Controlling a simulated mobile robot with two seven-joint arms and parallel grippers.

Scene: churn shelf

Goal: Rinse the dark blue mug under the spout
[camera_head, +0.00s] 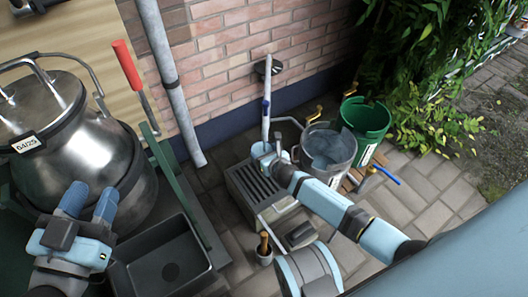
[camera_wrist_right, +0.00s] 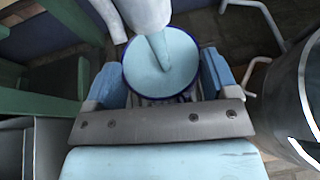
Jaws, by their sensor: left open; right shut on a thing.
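The mug (camera_wrist_right: 155,82) shows from above in the right wrist view, with a dark blue rim and pale blue inside. My right gripper (camera_wrist_right: 160,85) is shut on it, one blue finger on each side. The spout (camera_wrist_right: 142,14) is over the mug's opening, and a pale stream (camera_wrist_right: 160,50) runs down into it. In the head view the upright white spout pipe (camera_head: 266,80) ends by my right gripper (camera_head: 272,158), above a grey slotted drain block (camera_head: 246,190). My left gripper (camera_head: 90,203) is open and empty in front of the metal churn.
The churn (camera_head: 85,150) stands at left, beside a black tray (camera_head: 160,262). A grey bucket (camera_head: 328,150) and a green bucket (camera_head: 365,122) stand right of the spout. A small pot with a brush (camera_head: 264,254) sits in front of the drain block.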

